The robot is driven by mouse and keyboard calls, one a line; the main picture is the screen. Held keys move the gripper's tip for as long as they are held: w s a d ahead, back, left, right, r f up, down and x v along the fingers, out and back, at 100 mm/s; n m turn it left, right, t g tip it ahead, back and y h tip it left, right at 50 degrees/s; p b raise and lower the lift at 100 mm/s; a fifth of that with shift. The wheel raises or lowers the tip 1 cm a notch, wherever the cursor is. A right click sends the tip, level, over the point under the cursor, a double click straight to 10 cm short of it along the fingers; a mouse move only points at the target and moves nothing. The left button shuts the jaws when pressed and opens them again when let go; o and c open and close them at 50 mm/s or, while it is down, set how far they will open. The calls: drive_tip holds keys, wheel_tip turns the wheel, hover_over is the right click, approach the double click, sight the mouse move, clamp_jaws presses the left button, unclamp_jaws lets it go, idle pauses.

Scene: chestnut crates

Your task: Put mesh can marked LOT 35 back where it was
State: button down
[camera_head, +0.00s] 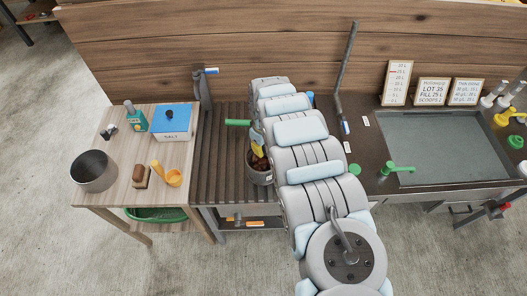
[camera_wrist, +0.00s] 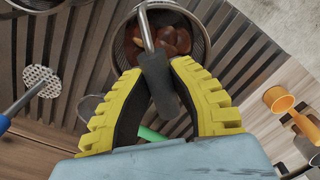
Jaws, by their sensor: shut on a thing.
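A round mesh can (camera_wrist: 117,48) with reddish-brown chestnuts in it stands under my gripper. In the head view the can (camera_head: 262,179) is on the dark slatted bench, partly hidden by my arm; its small pale label is unreadable. My gripper (camera_wrist: 158,72) has its yellow fingers shut on a dark handle (camera_wrist: 158,84). A metal rod runs from this handle across the can's mouth. I cannot tell whether the rod is joined to the can. The yellow fingers also show in the head view (camera_head: 257,138).
On the left wooden table (camera_head: 119,190) are a grey pot (camera_head: 93,172), a blue-lidded salt box (camera_head: 172,124), a brush (camera_head: 141,177) and an orange ladle (camera_head: 173,178).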

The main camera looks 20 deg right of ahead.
drive_tip(key=shift+f, duration=1.1)
drive_tip(key=c, duration=1)
unclamp_jaws()
drive_tip(key=shift+c, duration=0.2)
drive_tip(key=shift+w+d+r+b, duration=0.1)
drive_tip(key=shift+r+b, duration=0.1)
drive_tip(key=shift+r, duration=2.85)
drive_tip(key=shift+w+d+r+b, duration=0.1)
drive_tip(key=shift+r+b, duration=0.05)
drive_tip(key=shift+r, duration=2.9)
